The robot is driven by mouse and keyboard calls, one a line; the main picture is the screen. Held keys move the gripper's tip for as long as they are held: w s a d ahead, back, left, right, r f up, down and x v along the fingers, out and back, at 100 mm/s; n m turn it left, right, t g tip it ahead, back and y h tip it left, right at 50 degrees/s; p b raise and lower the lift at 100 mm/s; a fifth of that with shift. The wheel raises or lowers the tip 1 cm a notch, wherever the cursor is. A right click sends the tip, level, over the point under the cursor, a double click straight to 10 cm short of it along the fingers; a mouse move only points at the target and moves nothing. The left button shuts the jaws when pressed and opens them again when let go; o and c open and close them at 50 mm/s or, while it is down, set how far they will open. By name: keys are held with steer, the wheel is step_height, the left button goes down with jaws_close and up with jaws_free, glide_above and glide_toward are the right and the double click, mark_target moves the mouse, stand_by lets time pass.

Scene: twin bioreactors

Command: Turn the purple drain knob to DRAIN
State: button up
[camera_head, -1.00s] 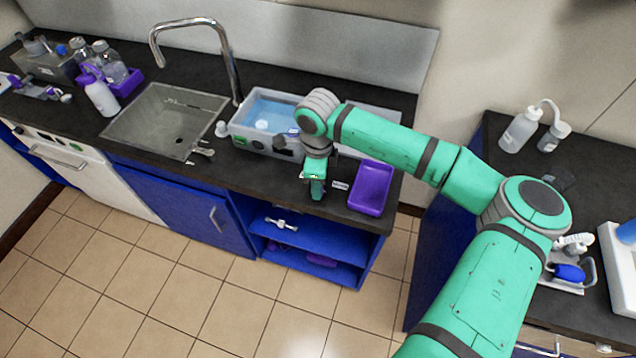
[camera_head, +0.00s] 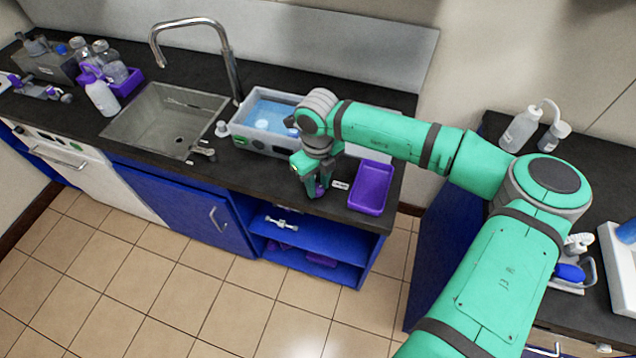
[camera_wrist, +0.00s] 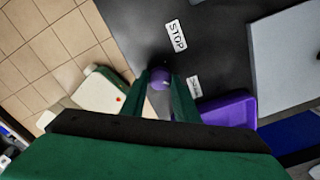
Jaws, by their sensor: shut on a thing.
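The purple drain knob (camera_wrist: 160,77) shows between the two fingertips of my gripper (camera_wrist: 160,88) in the wrist view. My gripper is shut on it. In the head view my gripper (camera_head: 316,185) points down at the counter's front edge, and a small purple part of the knob (camera_head: 320,191) shows by the fingers. A white STOP label (camera_wrist: 176,36) lies on the dark counter on one side of the knob. A second white label (camera_wrist: 194,87) lies near the right finger; its text is too small to read. The knob's pointing direction cannot be told.
A purple tray (camera_head: 371,188) stands right of my gripper. A grey water bath (camera_head: 246,136) stands behind it. A sink (camera_head: 150,120) with a tall faucet (camera_head: 228,70) is to the left. Open blue shelves (camera_head: 315,238) lie below the counter.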

mark_target(317, 188)
steer(key=shift+r+m, duration=0.1)
steer(key=shift+m, duration=0.2)
steer(key=o, duration=1.1)
steer(key=shift+c, duration=0.2)
step_height(317, 188, up, 11)
steer(key=shift+a, duration=0.1)
